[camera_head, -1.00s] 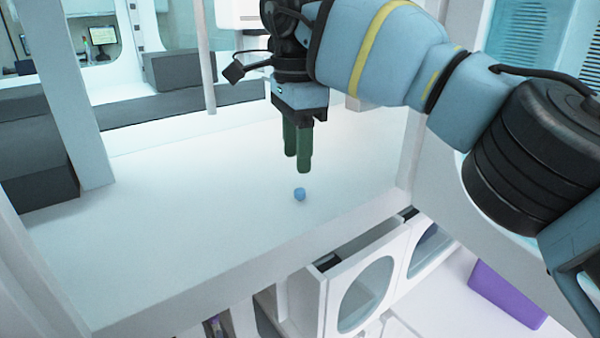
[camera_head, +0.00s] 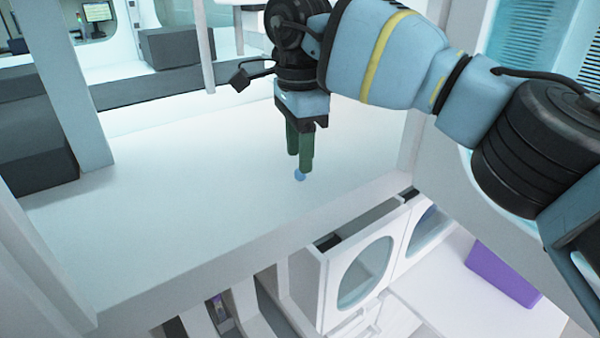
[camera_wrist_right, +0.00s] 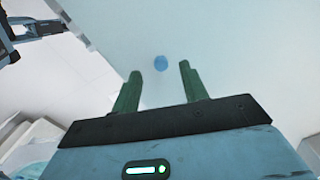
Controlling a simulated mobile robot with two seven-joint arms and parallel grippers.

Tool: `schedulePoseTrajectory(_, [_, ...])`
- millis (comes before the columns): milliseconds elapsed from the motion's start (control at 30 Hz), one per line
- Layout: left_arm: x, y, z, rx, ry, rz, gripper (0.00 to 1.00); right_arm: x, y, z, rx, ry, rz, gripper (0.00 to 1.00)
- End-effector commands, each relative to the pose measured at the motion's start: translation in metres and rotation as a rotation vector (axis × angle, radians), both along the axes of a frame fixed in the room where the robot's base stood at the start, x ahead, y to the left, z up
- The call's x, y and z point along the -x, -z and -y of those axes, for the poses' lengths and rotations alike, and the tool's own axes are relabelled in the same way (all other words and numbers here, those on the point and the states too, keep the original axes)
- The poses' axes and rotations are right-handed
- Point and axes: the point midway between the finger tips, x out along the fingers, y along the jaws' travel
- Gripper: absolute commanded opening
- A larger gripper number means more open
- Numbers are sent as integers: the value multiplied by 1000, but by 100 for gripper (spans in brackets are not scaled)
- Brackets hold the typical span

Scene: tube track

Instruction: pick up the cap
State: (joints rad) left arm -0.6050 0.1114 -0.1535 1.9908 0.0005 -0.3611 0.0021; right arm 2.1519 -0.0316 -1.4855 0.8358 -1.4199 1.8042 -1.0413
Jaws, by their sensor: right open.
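The cap is a small blue round piece (camera_head: 300,175) on the white counter (camera_head: 200,215), near the counter's front edge. My right gripper (camera_head: 301,163) points down just above it in the head view, and its green fingers partly cover the cap. In the right wrist view the cap (camera_wrist_right: 161,63) lies past the fingertips, between the lines of the two fingers. The right gripper (camera_wrist_right: 159,74) is open with nothing between its fingers. I cannot tell the exact gap between fingertips and cap. My left gripper does not show.
Dark grey blocks (camera_head: 35,150) stand at the left of the counter, beside a pale upright post (camera_head: 75,90). Below the front edge are white cabinets with round windows (camera_head: 365,272) and a purple box (camera_head: 502,275). The counter around the cap is clear.

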Motion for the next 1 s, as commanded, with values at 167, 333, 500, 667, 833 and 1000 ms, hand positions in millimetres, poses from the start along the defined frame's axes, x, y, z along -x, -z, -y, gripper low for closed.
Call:
schedulePoseTrajectory(167, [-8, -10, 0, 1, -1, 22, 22, 0, 22, 2, 0, 1, 2, 44])
schedulePoseTrajectory(333, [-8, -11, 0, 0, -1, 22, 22, 0, 32, 2, 1, 1, 3, 44])
schedulePoseTrajectory(500, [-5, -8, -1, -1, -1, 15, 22, -1, 33, 2, 1, 1, 3, 44])
schedulePoseTrajectory(667, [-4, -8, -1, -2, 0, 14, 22, -1, 32, 2, 0, 1, 2, 26])
schedulePoseTrajectory(833, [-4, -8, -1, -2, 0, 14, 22, -1, 32, 2, 0, 1, 2, 3])
schedulePoseTrajectory(1000, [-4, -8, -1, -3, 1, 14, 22, -1, 32, 2, 0, 1, 2, 0])
